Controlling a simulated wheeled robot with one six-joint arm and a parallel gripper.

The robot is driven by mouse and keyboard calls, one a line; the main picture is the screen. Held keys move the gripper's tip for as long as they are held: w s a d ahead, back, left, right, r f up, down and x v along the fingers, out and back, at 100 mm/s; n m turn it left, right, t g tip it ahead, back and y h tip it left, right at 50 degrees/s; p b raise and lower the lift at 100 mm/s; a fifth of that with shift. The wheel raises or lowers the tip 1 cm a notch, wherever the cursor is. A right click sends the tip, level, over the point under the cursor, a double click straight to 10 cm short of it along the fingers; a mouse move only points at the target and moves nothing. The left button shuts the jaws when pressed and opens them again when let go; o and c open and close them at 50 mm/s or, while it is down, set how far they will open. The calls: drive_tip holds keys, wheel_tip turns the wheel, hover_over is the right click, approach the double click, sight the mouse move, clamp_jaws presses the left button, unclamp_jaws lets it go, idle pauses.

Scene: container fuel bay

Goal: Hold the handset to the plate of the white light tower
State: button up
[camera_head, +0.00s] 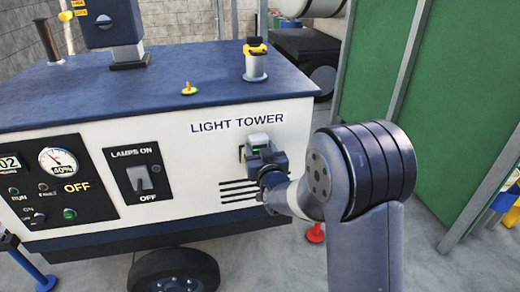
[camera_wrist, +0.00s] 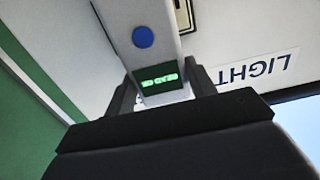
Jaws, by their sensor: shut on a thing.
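The white light tower (camera_head: 200,135) with a dark blue top fills the left and middle of the head view. It is labelled "LIGHT TOWER"; part of that label shows in the wrist view. Its plate (camera_head: 242,153) is on the white side below the label, with an edge also showing in the wrist view (camera_wrist: 184,14). My gripper (camera_head: 262,158) is shut on the handset (camera_head: 259,140), right at the plate. In the wrist view the handset (camera_wrist: 150,45) is light grey, with a blue button and a lit green display. Whether it touches the plate is hidden.
A control panel (camera_head: 47,185) with a gauge and a lamp switch (camera_head: 137,176) are on the tower's side. A green container door (camera_head: 455,110) stands at the right. A red foot (camera_head: 316,233) is on the floor behind my arm.

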idle(0.4)
drive_tip(key=b+v, duration=0.4)
drive_tip(key=v, duration=0.8)
idle(0.7)
